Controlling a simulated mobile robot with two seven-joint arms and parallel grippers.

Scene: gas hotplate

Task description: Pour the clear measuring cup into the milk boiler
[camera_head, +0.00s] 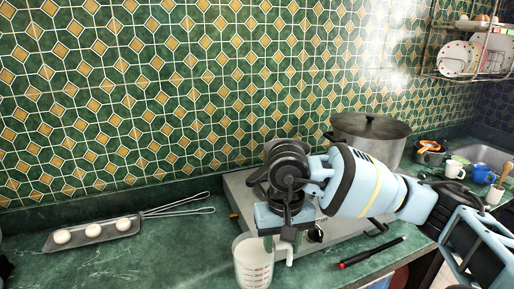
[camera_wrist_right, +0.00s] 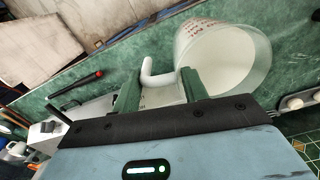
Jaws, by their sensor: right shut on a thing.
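The clear measuring cup (camera_head: 254,263) has red markings and pale, whitish contents. It stands upright or nearly so at the front of the counter, left of the hotplate; I cannot tell whether it touches the counter. In the right wrist view the cup (camera_wrist_right: 225,50) is beside the fingers. My right gripper (camera_head: 283,243) is shut on its handle (camera_wrist_right: 157,75), with green fingers either side of it (camera_wrist_right: 160,88). My left gripper is not in view.
A large lidded grey pot (camera_head: 369,140) stands at the back right of the hotplate. A red and black utensil (camera_head: 372,252) lies at the front. A tray (camera_head: 92,234) with eggs and a whisk (camera_head: 180,212) lie left. Mugs (camera_head: 455,169) stand by the sink. The left counter is mostly clear.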

